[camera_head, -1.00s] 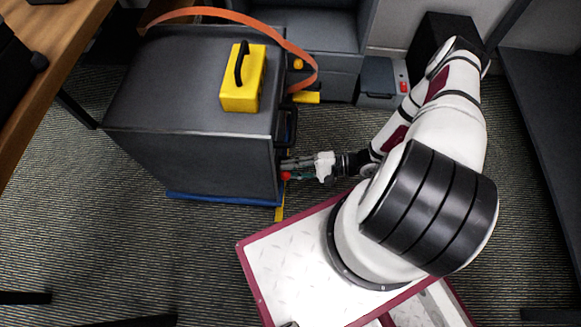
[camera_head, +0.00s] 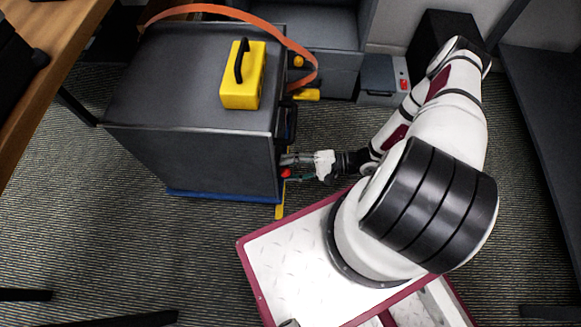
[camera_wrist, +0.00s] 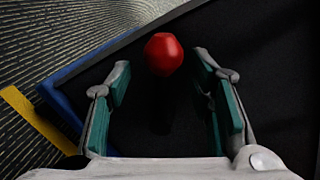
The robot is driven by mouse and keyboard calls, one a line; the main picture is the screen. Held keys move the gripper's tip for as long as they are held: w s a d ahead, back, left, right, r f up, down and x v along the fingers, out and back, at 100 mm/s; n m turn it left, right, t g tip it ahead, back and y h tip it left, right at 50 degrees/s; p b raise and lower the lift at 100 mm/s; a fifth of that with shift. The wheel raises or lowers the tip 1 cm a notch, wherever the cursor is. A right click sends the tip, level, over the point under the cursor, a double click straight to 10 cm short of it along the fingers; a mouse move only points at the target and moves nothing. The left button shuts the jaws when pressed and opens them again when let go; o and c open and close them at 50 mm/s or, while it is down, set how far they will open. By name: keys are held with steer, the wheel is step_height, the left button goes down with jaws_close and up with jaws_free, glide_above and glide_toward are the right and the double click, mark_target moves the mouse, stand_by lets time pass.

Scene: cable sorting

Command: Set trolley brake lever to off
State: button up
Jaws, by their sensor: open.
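The trolley (camera_head: 200,130) is a dark grey box on the left in the head view, with a blue strip along its bottom edge. The brake lever shows as a red knob (camera_head: 286,173) low on the trolley's right side. In the wrist view the red knob (camera_wrist: 163,55) stands against a dark face, between and a little beyond the fingertips. My gripper (camera_head: 288,168) is at the trolley's right side, close to the knob. In the wrist view my gripper (camera_wrist: 162,85) is open with green pads, and neither finger clearly touches the knob. The lever's shaft is hard to make out.
A grey box (camera_head: 380,77) with a red button stands behind. Yellow floor tape (camera_head: 280,211) runs beside the trolley. A wooden table (camera_head: 55,45) is at left.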

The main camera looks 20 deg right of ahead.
steer(key=v, duration=1.2)
